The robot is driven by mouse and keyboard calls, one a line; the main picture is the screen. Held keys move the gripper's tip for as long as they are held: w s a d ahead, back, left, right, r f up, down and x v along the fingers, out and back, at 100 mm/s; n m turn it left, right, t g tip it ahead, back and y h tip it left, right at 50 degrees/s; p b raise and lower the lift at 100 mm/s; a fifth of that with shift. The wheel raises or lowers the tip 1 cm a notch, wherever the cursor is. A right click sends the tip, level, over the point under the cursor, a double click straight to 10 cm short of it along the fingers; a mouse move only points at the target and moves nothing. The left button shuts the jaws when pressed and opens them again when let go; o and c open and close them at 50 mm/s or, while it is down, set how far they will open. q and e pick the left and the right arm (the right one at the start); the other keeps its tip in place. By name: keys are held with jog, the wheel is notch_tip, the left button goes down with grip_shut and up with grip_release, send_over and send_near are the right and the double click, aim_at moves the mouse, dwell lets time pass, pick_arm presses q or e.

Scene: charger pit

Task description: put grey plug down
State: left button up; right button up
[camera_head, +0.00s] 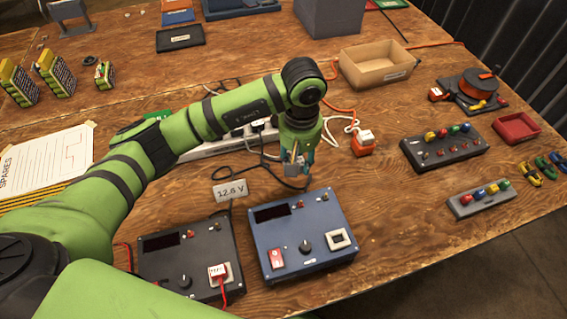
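My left arm reaches in from the left, and its gripper (297,162) points down above the table, just behind the blue charger box (304,240). The gripper appears shut on a small grey plug (291,170), partly hidden by the fingers. A black cable runs near it. The blue box has a dark display, a knob, a red switch and a white-framed square socket (340,239). My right gripper is not in view.
A dark charger box (188,255) with a red plug (219,272) stands left of the blue one, near a "12.6 V" tag (230,191). A white power strip (222,142) lies behind the arm. An orange plug (363,143) lies right. Bare table lies right of the blue box.

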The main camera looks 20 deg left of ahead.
pick_arm(q)
jog(key=a, duration=0.1)
jog(key=w+a+f, duration=0.1)
jog(key=a+f, duration=0.1)
jog(key=a, duration=0.1)
jog(key=shift+w+f+p, duration=0.25)
jog(key=shift+w+p, duration=0.05)
jog(key=shift+p, duration=0.05)
jog(key=shift+w+a+f, duration=0.1)
jog(key=shift+f, duration=0.05)
notch_tip(320, 180, down, 4)
jog(key=shift+r+p, duration=0.1)
jog(key=shift+p, duration=0.5)
jog(key=shift+f+b, duration=0.35)
jog(key=o, duration=1.2)
jog(key=shift+r, duration=0.1)
